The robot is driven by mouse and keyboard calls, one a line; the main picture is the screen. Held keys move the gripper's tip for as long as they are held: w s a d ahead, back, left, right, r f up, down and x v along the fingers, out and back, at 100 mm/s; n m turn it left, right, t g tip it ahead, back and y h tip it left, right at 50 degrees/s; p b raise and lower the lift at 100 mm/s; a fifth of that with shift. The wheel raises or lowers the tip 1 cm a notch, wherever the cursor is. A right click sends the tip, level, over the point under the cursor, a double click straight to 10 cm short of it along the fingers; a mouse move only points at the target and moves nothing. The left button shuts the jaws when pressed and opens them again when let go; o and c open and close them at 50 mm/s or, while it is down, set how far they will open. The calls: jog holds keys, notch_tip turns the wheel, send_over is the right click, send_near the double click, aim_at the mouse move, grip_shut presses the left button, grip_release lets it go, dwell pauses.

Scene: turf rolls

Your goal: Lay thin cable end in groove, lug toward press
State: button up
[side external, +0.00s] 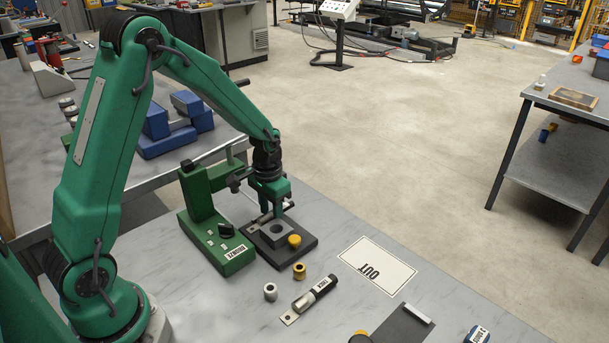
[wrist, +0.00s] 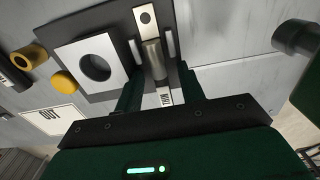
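The thin cable end (wrist: 152,60) has a pale lug with a hole, a metal barrel and a dark sleeve with a "THIN" label. In the wrist view my gripper (wrist: 158,78) has one green finger on each side of the sleeve, closed up on it. In the side view my gripper (side external: 278,207) is low over the black plate (side external: 290,254), and the lug points left toward the green press (side external: 217,228). Pale strips, perhaps the groove's sides, flank the barrel. Whether the cable end rests between them or hovers just above cannot be told.
The thick cable end (side external: 316,291), a brass ring (side external: 299,270) and a steel ring (side external: 270,292) lie in front.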

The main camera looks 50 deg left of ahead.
jog(key=shift+d+r, duration=0.1)
jog(key=shift+r, duration=0.05)
jog(key=shift+r, duration=3.8)
